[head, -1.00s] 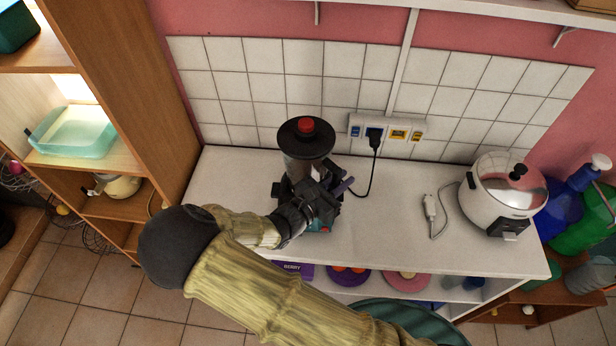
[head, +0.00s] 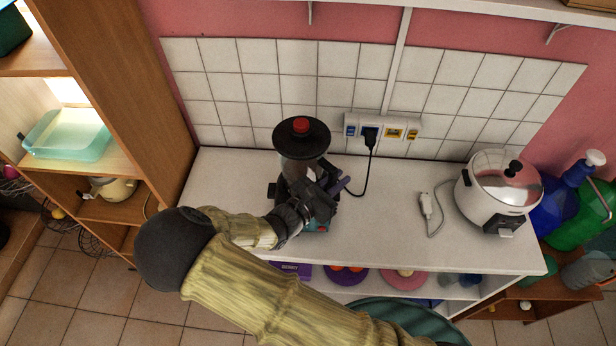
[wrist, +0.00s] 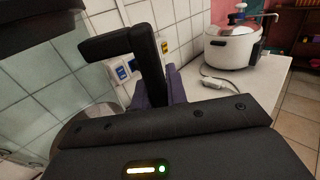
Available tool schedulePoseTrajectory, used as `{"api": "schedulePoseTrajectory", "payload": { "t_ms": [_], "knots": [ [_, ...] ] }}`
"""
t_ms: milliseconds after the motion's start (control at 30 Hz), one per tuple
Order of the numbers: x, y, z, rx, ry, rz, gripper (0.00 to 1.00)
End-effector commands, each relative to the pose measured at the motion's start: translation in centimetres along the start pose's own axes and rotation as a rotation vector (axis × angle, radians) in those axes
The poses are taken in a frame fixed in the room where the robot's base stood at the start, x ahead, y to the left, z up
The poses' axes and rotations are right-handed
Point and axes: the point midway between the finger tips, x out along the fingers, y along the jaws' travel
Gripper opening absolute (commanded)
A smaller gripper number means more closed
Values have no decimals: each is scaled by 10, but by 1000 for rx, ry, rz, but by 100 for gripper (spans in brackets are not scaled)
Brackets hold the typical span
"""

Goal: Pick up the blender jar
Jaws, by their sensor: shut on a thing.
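The blender jar (head: 297,167) stands upright on the white counter (head: 385,215), with a wide dark lid and a red cap. Its lower part and the blender base (head: 319,229), with a bit of teal showing, are mostly hidden behind my gripper (head: 331,191). In the wrist view the jar's black handle (wrist: 118,45) reaches across in front of my purple fingers (wrist: 171,87), and the dark lid is at the upper left. My gripper is shut on the jar at its handle side. The exact contact is hidden. I cannot tell whether the jar sits on its base.
A white rice cooker (head: 497,187) stands at the counter's right, with a white plug and cord (head: 427,207) beside it. A black plug (head: 370,138) is in the wall socket strip behind the jar. A wooden shelf (head: 130,110) rises at the left. The counter's middle is clear.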

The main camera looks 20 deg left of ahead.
Motion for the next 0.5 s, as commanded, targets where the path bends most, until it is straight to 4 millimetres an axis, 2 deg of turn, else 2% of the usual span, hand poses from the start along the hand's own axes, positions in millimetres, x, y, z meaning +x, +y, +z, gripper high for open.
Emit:
{"api": "schedulePoseTrajectory", "payload": {
  "t_ms": [267, 500],
  "knots": [
    [0, 1, 6, 6, -1, -1, 0],
    [0, 0, 28, 8, 0, -2, 0]
  ]
}}
